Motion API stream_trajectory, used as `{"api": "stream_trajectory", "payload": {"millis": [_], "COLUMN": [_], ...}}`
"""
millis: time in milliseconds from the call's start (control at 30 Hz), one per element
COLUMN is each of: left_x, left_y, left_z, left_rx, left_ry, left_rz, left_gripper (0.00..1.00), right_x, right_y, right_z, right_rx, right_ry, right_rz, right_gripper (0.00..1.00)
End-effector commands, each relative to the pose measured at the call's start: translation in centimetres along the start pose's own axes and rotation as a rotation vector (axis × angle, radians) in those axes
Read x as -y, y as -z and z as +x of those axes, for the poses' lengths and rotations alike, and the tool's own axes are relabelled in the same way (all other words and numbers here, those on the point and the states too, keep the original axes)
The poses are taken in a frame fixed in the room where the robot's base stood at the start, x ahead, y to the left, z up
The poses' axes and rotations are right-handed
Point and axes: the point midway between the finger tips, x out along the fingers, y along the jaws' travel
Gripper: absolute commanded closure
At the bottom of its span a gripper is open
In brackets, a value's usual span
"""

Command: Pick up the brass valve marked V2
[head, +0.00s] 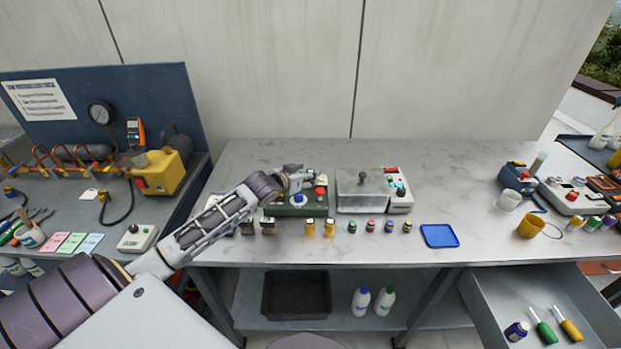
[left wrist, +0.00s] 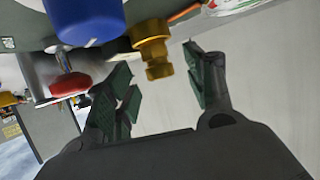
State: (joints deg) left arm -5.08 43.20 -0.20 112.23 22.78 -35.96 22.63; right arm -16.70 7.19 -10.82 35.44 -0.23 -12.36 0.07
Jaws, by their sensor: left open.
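My left gripper (head: 298,178) reaches in from the left over a green box (head: 291,208) with a blue knob (head: 298,199) and a red knob (head: 320,190). In the left wrist view the gripper (left wrist: 158,72) is open and empty. A brass fitting (left wrist: 152,46) shows just ahead of the gap between its fingers, apart from both. It sits beside a large blue knob (left wrist: 85,18) and a red knob (left wrist: 70,84). I cannot read a V2 mark on it. In the head view the arm and gripper partly cover the box. My right gripper is not in view.
Small yellow bottles (head: 330,228), dark blocks (head: 268,227) and several little jars line the bench's front. A grey metal box (head: 361,190) stands right of the green box. A blue tray (head: 439,236) lies further right, with clear bench (head: 450,190) behind it. An open drawer (head: 500,320) juts out.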

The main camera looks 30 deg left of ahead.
Motion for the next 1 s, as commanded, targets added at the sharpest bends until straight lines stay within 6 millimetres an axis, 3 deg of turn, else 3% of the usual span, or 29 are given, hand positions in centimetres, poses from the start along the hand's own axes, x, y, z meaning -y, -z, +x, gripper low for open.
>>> {"api": "stream_trajectory", "payload": {"millis": [400, 767, 1000], "left_x": [-0.1, -0.1, -0.1], "left_y": [0.0, 0.0, 0.0], "left_z": [1.5, 1.5, 1.5], "left_rx": [-0.001, 0.0, 0.0], "left_ry": [-0.001, 0.0, 0.0], "left_rz": [0.001, 0.001, 0.001], "left_gripper": [0.46, 0.46, 0.74], "right_x": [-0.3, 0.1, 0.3], "right_y": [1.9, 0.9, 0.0], "right_z": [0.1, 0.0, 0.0], "right_rx": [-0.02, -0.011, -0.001], "right_ry": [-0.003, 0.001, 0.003], "right_rz": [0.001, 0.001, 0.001], "right_gripper": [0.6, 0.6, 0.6]}}
